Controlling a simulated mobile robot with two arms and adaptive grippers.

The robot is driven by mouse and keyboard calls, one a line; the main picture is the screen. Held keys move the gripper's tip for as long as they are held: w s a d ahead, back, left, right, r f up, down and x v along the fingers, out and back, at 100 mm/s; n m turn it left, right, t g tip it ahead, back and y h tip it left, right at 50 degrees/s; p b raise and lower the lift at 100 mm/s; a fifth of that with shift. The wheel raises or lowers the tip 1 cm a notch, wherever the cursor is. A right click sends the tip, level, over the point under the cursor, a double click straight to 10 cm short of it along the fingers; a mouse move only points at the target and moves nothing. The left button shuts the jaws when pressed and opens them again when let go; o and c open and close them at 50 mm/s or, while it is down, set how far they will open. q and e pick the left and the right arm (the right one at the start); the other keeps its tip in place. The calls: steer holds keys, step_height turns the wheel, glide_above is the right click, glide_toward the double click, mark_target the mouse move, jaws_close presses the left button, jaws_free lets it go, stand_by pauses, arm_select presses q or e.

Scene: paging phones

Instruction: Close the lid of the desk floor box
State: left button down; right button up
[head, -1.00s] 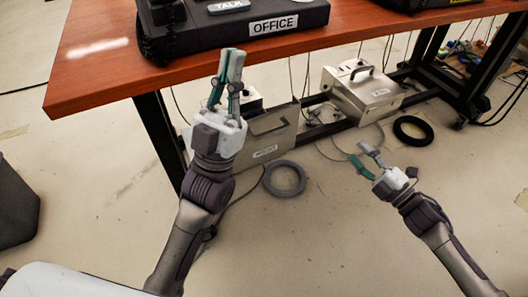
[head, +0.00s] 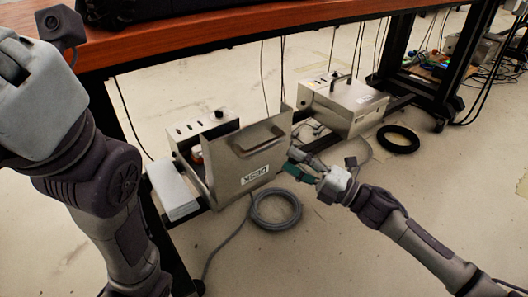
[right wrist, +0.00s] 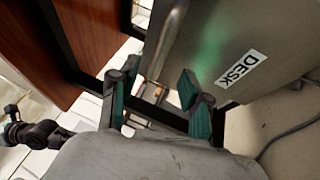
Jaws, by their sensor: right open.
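The desk floor box (head: 186,134) stands on the floor under the table's front edge. Its grey lid (head: 272,168) is open and stands steeply raised, with a bar handle and a DESK label facing me. My right gripper (head: 298,164) is open, beside the lid's right edge; I cannot tell whether it touches. In the right wrist view the lid (right wrist: 205,45) fills the upper right, close beyond the open fingers (right wrist: 157,82). My left gripper's white base (head: 35,105) is at the upper left; its fingers are out of view.
The wooden table (head: 230,28) overhangs the box. A second grey box with a shut lid (head: 345,100) stands to the right. A coiled grey cable (head: 276,222) and a black ring (head: 398,140) lie on the floor.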

mark_target(268, 148)
steer(key=b+x, duration=0.3)
steer(key=x, duration=0.4)
steer(key=shift+w+a, duration=0.15)
steer(key=shift+a, duration=0.05)
steer(key=shift+w+a+r, duration=0.15)
steer(key=shift+w+a, duration=0.1)
steer(key=shift+a, duration=0.1)
jaws_close()
